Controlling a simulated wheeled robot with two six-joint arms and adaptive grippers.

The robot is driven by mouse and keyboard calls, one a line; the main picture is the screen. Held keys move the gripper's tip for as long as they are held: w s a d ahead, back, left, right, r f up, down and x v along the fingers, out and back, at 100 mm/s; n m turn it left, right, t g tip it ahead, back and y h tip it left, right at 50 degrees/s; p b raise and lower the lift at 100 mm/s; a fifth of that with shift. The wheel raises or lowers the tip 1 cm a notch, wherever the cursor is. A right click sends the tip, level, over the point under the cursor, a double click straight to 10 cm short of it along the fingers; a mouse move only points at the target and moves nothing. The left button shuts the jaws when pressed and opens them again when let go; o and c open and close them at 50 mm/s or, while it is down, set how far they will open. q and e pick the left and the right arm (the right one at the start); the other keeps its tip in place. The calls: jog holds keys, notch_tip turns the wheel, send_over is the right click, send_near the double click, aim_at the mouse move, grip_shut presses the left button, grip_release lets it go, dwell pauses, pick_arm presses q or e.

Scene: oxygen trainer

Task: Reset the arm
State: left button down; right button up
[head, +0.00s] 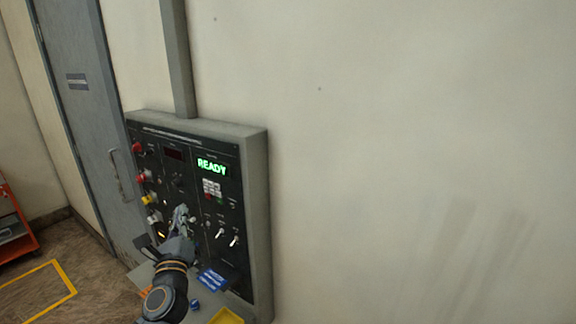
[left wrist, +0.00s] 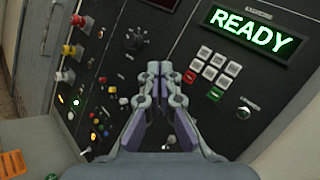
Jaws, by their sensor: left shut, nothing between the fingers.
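My left gripper (head: 181,213) is in front of the lower middle of a black control panel (head: 228,234) set in a grey wall box. In the left wrist view the left gripper (left wrist: 159,68) is shut and empty, its fingertips together before the panel. I cannot tell whether the tips touch it. A green READY display (left wrist: 246,33) is lit at the upper right of the panel. Below it is a keypad of white and red buttons (left wrist: 208,68). A round black knob (left wrist: 135,39) is left of the fingertips. My right gripper is not in view.
Red, yellow and white knobs (head: 146,176) run down the panel's left side. A blue label (head: 213,279) and a yellow tray (head: 227,316) lie below the panel. A grey door (head: 84,120) stands left. A red cart (head: 15,228) is at the far left. The right wall is bare.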

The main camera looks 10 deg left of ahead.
pick_arm(q)
jog(key=s+d+f+n+g+h, duration=0.1)
jog(key=s+f+n+g, duration=0.45)
jog(key=f+n, duration=0.35)
jog(key=s+d+f+n+g+h, duration=0.15)
jog(key=s+f+n+g, duration=0.4)
jog(key=f, duration=0.55)
jog(key=s+d+f+n+g+h, duration=0.2)
jog(key=s+d+f+n, duration=0.25)
jog(key=s, duration=0.25)
jog(key=s+d+f+n+g+h, duration=0.2)
jog(key=s+d+f+n+g, duration=0.15)
jog(key=s+d+n, duration=0.35)
jog(key=s+a+f+m+b, duration=0.1)
jog(key=s+a+f, duration=0.1)
jog(key=f, duration=1.2)
jog(key=s+a+f+b, duration=0.1)
jog(key=a+f, duration=0.1)
jog(key=f, duration=1.2)
jog(key=s+f+g, duration=0.2)
jog(key=s+f, duration=1.6)
jog(key=s, duration=0.1)
jog(key=shift+a+h+b, duration=0.35)
jog(key=shift+b, duration=0.1)
jog(key=shift+f, duration=0.1)
